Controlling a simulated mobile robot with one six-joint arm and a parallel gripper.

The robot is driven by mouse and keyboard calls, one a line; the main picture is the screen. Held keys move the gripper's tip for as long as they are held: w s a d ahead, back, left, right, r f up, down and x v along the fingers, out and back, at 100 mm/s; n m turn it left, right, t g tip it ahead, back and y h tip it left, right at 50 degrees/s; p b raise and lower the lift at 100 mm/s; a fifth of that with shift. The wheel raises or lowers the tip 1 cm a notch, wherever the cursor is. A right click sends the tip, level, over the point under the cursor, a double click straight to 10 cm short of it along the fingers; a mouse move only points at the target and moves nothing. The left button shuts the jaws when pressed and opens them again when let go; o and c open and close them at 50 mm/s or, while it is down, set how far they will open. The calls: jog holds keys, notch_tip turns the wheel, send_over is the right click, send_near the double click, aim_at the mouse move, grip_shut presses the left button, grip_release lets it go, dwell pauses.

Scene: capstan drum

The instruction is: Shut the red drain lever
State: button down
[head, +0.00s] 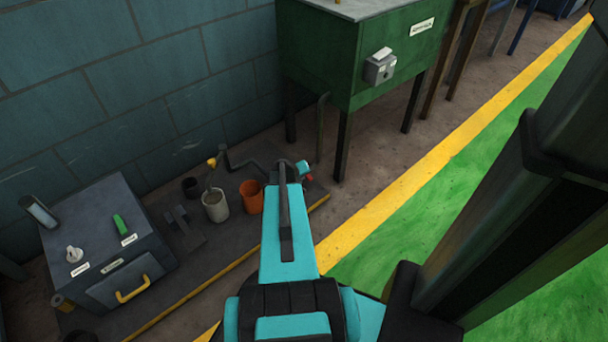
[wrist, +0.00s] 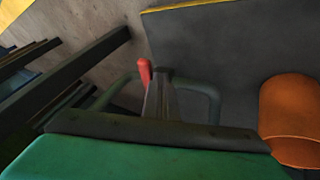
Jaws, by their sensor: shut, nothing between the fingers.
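The red drain lever (head: 309,178) shows in the head view as a small red spot just right of the far end of my arm. In the wrist view the lever (wrist: 145,72) is a short red handle standing near the middle, by a dark curved pipe (wrist: 212,98). My gripper (head: 301,170) is at the lever in the head view, partly hidden by my own arm. In the wrist view its dark fingers (wrist: 161,92) are shut and empty, just right of the lever. I cannot tell whether they touch it.
A green cabinet (head: 345,62) on dark legs stands behind, with a grey box on its front. An orange pot (head: 251,197) and a pale pot (head: 215,206) stand left of my gripper. A grey box (head: 105,235) with a yellow handle is farther left. Green floor lies right.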

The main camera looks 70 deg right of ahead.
jog(key=shift+s+d, duration=0.4)
jog(key=shift+s, duration=0.45)
jog(key=shift+a, duration=0.15)
jog(key=w+a+f+p+v, duration=0.1)
jog(key=p+v, duration=0.3)
jog(key=v, duration=0.8)
jog(key=shift+a+f+p, duration=0.3)
jog(key=shift+a+p, duration=0.1)
jog(key=shift+a, duration=0.2)
